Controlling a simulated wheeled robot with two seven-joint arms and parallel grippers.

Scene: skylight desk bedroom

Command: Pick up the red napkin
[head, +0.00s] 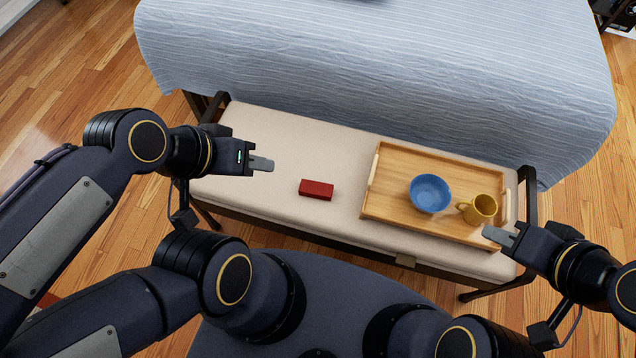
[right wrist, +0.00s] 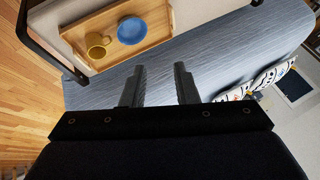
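The red napkin (head: 316,190) is a small folded red block lying flat on the beige bench cushion (head: 290,150), left of the tray. My left gripper (head: 262,164) is above the left part of the bench, to the left of the napkin and apart from it. From the side, I cannot tell whether its fingers are parted. My right gripper (head: 497,236) is near the tray's front right corner in the head view. In the right wrist view its two fingers (right wrist: 160,88) are apart with nothing between them.
A wooden tray (head: 385,208) on the bench's right side holds a blue bowl (head: 430,193) and a yellow mug (head: 481,208). Dark metal rails (head: 529,195) rise at the bench ends. A bed with a blue striped cover (head: 380,60) stands behind. The cushion around the napkin is clear.

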